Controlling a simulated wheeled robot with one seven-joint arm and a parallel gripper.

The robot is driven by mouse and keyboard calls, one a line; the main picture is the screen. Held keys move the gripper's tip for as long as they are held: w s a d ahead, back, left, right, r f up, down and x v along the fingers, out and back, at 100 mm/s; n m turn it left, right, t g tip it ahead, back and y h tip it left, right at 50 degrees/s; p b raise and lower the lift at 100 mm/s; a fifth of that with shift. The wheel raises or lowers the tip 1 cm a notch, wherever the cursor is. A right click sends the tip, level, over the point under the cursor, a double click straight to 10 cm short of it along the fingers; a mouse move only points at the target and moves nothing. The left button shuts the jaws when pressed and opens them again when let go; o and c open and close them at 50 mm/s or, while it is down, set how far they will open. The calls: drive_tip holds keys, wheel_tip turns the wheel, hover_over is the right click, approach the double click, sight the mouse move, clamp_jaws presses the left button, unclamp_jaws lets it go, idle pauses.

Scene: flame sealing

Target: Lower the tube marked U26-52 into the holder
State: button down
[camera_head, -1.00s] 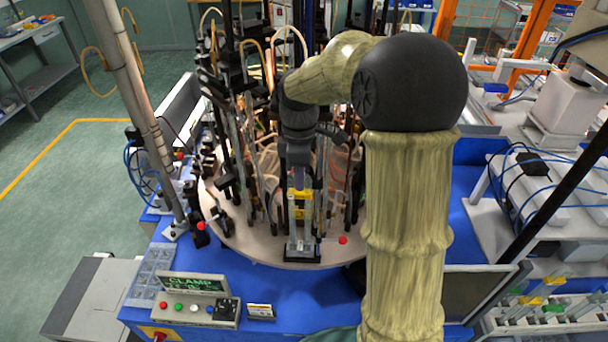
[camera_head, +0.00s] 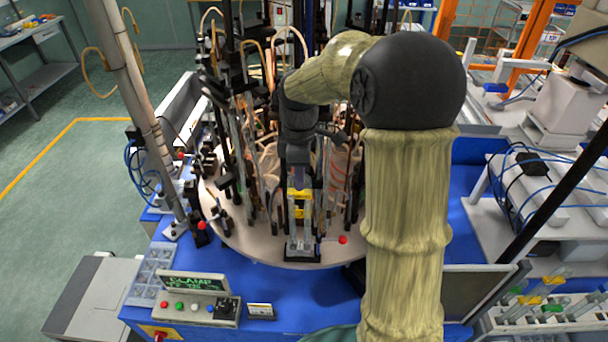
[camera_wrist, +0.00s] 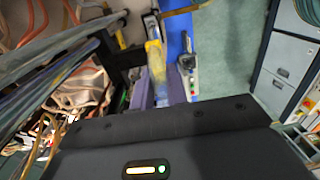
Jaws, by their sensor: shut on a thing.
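A clear tube with yellow bands (camera_head: 299,194) stands upright below my gripper (camera_head: 299,180) in the head view. My gripper is shut on it near its top. The tube's lower part is in line with a clear-sided holder (camera_head: 302,246) with a dark foot at the front edge of the round table. I cannot tell how deep the tube sits in it. In the wrist view the yellow part of the tube (camera_wrist: 155,58) shows between my fingers (camera_wrist: 158,88). The marking U26-52 cannot be read.
The round table (camera_head: 255,246) carries dense rods, clamps and hoses just behind and beside the holder. A control box (camera_head: 197,310) with a lit screen reading CLAMP stands at the front left. A rack with other tubes (camera_head: 540,315) is at the lower right.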

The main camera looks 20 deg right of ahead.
drive_tip(key=shift+f+b, duration=1)
drive_tip(key=shift+f, duration=0.9)
idle(0.9)
drive_tip(key=c, duration=1.3)
unclamp_jaws()
drive_tip(key=shift+w+r, duration=0.1)
drive_tip(key=shift+r, duration=0.2)
drive_tip(key=shift+r+p, duration=1.95)
drive_tip(key=shift+p, duration=0.15)
